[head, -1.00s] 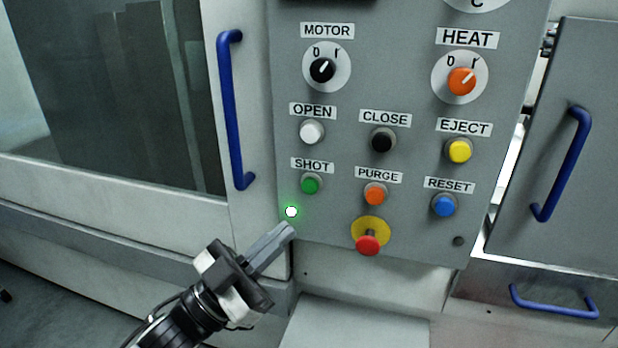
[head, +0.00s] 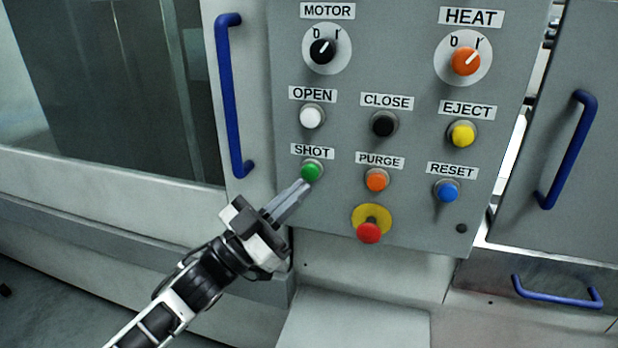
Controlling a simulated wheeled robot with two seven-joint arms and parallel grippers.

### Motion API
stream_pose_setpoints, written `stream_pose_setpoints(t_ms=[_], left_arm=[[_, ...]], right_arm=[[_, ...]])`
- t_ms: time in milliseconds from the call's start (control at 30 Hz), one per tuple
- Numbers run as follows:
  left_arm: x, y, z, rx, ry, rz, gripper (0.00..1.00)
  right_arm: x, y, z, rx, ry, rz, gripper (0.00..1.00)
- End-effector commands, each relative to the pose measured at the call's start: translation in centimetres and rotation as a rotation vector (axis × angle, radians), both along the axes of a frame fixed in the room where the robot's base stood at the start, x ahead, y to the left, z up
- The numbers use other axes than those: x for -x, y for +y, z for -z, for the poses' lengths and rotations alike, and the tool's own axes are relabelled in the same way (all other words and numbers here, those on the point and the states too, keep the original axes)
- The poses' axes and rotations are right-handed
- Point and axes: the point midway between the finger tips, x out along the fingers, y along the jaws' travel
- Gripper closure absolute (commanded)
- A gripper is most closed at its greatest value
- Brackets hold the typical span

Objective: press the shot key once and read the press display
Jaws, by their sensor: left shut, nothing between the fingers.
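The green shot key (head: 311,170) sits under its SHOT label on the grey control panel (head: 340,225). My left gripper (head: 303,187) is shut and empty. Its fingertips are just below and slightly left of the shot key in the head view; I cannot tell whether they touch it. The panel's lamp, lit earlier, does not show now; the gripper covers that area. The press display is not in view. My right gripper is not in view.
Close by are the orange purge key (head: 377,180), the white open key (head: 312,117) and the red stop knob (head: 369,233) on its yellow disc. A blue door handle (head: 229,95) stands left of the panel. More blue handles are at right.

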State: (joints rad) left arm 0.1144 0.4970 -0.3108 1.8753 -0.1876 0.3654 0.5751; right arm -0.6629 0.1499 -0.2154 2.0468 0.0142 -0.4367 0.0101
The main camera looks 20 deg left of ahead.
Motion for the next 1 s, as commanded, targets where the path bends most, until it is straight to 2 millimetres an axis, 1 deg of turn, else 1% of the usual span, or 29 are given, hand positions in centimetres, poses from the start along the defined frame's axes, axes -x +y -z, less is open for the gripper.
stream_pose_setpoints(t_ms=[100,233,1000], left_arm=[[-0.94,-0.04,-0.02,0.001,-0.001,0.0,1.0],[-1.41,-0.06,-0.04,0.0,0.0,0.0,1.0],[-1.45,-0.04,-0.05,0.0,0.0,0.0,1.0]], right_arm=[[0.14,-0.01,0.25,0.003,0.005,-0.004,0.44],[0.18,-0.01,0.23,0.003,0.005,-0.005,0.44],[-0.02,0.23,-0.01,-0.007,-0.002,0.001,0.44]])
